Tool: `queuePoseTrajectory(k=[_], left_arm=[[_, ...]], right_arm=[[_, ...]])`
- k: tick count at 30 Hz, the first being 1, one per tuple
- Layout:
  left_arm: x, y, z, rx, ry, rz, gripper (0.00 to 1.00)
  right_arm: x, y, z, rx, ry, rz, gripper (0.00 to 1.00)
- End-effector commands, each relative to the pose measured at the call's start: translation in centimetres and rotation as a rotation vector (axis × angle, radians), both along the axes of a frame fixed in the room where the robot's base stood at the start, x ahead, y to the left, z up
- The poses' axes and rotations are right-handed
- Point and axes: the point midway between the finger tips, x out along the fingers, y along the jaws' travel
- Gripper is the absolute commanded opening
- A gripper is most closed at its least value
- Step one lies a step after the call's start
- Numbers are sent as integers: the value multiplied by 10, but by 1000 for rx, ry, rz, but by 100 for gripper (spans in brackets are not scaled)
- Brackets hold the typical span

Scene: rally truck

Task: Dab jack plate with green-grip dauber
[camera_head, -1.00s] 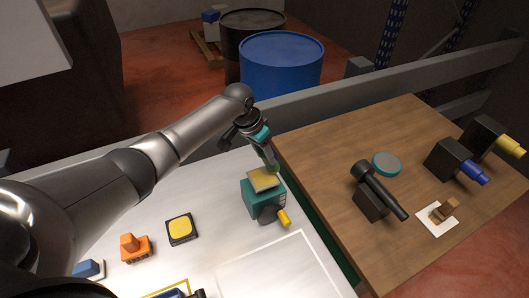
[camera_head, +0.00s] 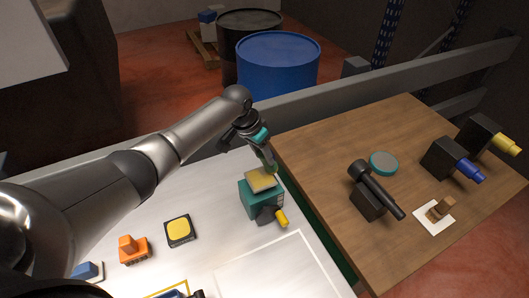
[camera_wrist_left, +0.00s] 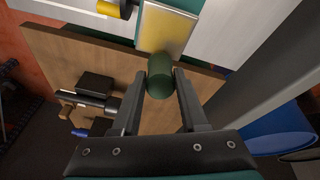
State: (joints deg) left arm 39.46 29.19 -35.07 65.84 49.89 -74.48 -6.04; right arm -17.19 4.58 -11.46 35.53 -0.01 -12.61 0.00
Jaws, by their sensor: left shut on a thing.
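A teal block-shaped jack (camera_head: 252,203) with a yellow-tipped dark knob stands on the white table. Its pale yellow plate (camera_head: 258,181) lies on top and also shows in the wrist view (camera_wrist_left: 166,28). My left gripper (camera_head: 267,152) is above the plate's far right edge, shut on the dauber. The dauber's green grip (camera_wrist_left: 160,76) sits between the two fingers in the wrist view, close to the plate's edge. The dauber's tip is hidden, and I cannot tell if it touches the plate. My right gripper is not in view.
A black pad with a yellow top (camera_head: 179,230) and an orange block (camera_head: 133,250) lie on the white table (camera_head: 215,205). A wooden table (camera_head: 320,150) on the right holds a dark cylinder tool (camera_head: 372,190), a teal disc (camera_head: 384,163) and black blocks. A grey rail runs behind.

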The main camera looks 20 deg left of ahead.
Motion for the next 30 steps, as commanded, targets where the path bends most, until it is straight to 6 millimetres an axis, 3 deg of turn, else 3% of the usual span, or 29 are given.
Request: queuePoseTrajectory(k=[8,30], left_arm=[[-9,9,1,-1,-1,1,0],[3,-3,-3,0,-1,0,0]], right_arm=[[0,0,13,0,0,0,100],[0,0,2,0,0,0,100]])
